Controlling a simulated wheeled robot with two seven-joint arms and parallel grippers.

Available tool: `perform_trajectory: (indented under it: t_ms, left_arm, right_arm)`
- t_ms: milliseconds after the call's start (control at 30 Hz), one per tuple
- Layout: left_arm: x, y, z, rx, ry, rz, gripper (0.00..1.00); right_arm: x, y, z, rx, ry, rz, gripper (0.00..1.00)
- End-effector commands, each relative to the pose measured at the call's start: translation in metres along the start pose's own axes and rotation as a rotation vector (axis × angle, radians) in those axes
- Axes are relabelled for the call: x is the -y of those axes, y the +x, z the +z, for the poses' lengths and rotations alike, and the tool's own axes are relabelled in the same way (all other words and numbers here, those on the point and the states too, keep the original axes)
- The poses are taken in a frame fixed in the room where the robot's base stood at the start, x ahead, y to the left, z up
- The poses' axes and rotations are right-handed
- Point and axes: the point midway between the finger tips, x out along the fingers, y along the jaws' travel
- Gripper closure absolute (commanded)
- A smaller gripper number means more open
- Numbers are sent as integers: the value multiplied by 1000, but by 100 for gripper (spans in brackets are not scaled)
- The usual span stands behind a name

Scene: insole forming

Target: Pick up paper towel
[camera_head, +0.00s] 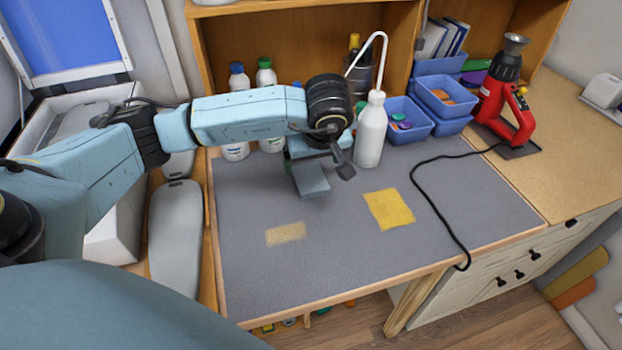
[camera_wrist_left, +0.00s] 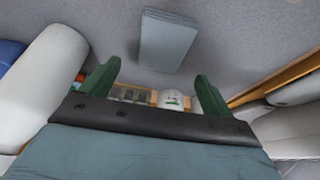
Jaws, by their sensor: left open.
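A flat blue-grey folded stack, which looks like the paper towel (camera_head: 312,180), lies on the grey tabletop near the middle of the back half. It also shows in the left wrist view (camera_wrist_left: 168,40), above and beyond the fingertips. My left gripper (camera_head: 318,150) hangs over the table just behind and above the stack, partly hidden by its own wrist. In the left wrist view its two green fingers (camera_wrist_left: 153,80) stand wide apart with nothing gripped between them. The stack appears apart from the fingers. My right gripper is in neither view.
A white squeeze bottle (camera_head: 371,135) stands close right of my left gripper. Capped bottles (camera_head: 236,150) stand behind the arm. Blue bins (camera_head: 409,128) and a red tool (camera_head: 505,100) with a black cord are at right.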

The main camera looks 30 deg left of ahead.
Motion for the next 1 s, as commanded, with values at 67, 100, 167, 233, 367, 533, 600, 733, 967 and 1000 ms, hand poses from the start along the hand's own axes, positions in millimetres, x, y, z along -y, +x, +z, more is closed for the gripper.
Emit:
perform_trajectory:
  t_ms: [67,100,167,233,367,533,600,733,967,1000]
  left_arm:
    - [1,6,1,2,0,-3,13]
    - [1,11,1,3,0,-3,13]
    - [2,19,2,3,0,-4,13]
    - [3,31,2,4,-1,-3,13]
    - [2,47,2,3,-1,-2,13]
    - [2,53,2,1,0,1,13]
    - [2,53,2,1,0,1,13]
    - [2,53,2,1,0,1,13]
    - [2,55,2,1,0,1,13]
    - [2,55,2,1,0,1,13]
  right_arm:
    - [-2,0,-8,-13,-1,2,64]
    - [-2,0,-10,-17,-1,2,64]
    - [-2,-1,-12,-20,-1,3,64]
    - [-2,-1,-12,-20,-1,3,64]
    - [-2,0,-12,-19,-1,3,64]
    - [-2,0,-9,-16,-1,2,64]
    - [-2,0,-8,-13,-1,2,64]
    - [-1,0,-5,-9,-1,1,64]
    - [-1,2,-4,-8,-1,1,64]
    - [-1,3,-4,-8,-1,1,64]
